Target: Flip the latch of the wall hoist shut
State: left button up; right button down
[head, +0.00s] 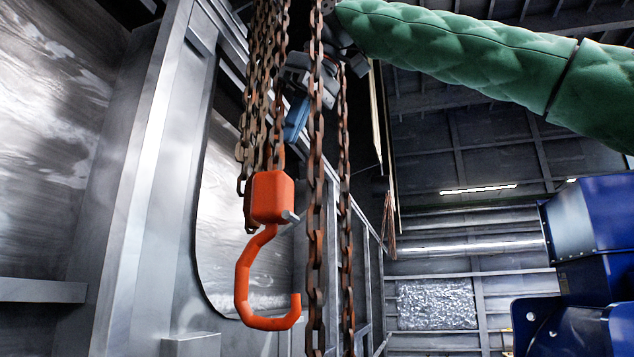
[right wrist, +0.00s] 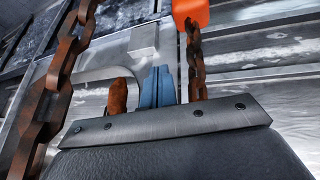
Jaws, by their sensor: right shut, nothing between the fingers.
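The wall hoist's orange hook (head: 243,275) hangs below its orange block (head: 272,197), with the hook's mouth open upward at right. A small grey peg (head: 290,216) sticks out at the block's lower right. It may be the latch, but I cannot tell its state. My right gripper (head: 295,122) is partly hidden behind a chain, above and slightly right of the block and apart from it. In the right wrist view its blue fingers (right wrist: 157,78) are shut and empty, while the orange block (right wrist: 190,12) shows at the top. My left gripper is not in view.
Several rusty chains (head: 316,170) hang beside the block and in front of my right gripper. A chain (right wrist: 62,75) also crosses close by in the right wrist view. A grey metal wall with an opening stands at left; blue machinery (head: 595,230) stands at right.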

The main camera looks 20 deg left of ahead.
jog(key=s+d+f+n+g+h, duration=0.1)
jog(key=s+d+f+g+h, duration=0.1)
jog(key=s+d, duration=0.2)
jog(key=h, duration=0.1)
send_over(302, 214)
jog(key=shift+g, duration=0.3)
jog(key=f, duration=0.6)
jog(key=shift+w+d+f, duration=0.25)
jog(key=shift+w+d, duration=0.05)
jog(key=shift+a+f, duration=0.15)
jog(key=shift+f, duration=0.55)
jog(key=shift+a+f, duration=0.1)
jog(key=shift+f, duration=0.3)
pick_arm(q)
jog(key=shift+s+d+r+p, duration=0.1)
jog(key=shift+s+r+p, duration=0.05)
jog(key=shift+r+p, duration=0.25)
pick_arm(e)
jog(key=shift+x, duration=0.8)
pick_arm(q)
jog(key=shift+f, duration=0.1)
pick_arm(e)
jog(key=shift+s, duration=0.1)
